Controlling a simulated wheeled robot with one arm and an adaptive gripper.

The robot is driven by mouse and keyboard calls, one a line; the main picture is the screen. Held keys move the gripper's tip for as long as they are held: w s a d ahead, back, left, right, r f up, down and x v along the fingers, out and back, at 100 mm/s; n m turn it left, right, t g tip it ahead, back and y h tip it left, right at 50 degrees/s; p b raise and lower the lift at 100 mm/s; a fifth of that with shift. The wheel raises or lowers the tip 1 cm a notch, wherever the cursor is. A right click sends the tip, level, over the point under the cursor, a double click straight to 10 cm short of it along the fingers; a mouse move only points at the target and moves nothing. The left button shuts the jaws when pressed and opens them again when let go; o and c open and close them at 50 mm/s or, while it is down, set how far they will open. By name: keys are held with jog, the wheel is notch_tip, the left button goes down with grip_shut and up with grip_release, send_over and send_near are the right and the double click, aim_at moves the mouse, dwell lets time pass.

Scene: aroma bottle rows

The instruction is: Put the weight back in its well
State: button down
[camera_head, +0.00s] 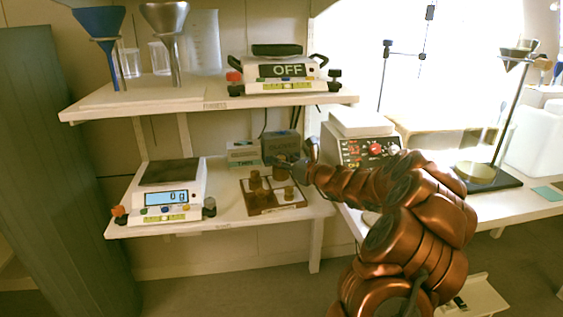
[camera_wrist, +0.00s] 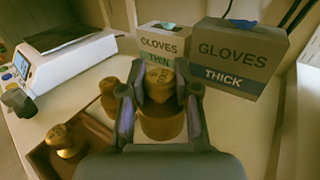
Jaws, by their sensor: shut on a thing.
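My gripper (camera_wrist: 160,100) is shut on a brass weight (camera_wrist: 162,123), with one finger on each side of its knob. In the head view my gripper (camera_head: 287,161) is over the back right of the wooden weight block (camera_head: 264,210). The held weight is upright; I cannot tell whether its base is in a well or just above the block. Other brass weights stand on the block: one at its left front (camera_wrist: 66,140) and one behind it (camera_wrist: 108,93) in the wrist view. The well under the held weight is hidden.
Two glove boxes, THIN (camera_head: 243,154) and THICK (camera_head: 280,146), stand close behind the block. A balance (camera_head: 165,192) reading 0 g is to the left with an empty pan. A shelf (camera_head: 215,100) overhangs above. A device with red knobs (camera_head: 362,146) stands right.

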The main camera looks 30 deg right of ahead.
jog(key=shift+f, duration=0.45)
dwell(0.4)
jog(key=c, duration=0.8)
grip_release()
jog(key=shift+c, duration=0.2)
jog(key=shift+r, duration=0.15)
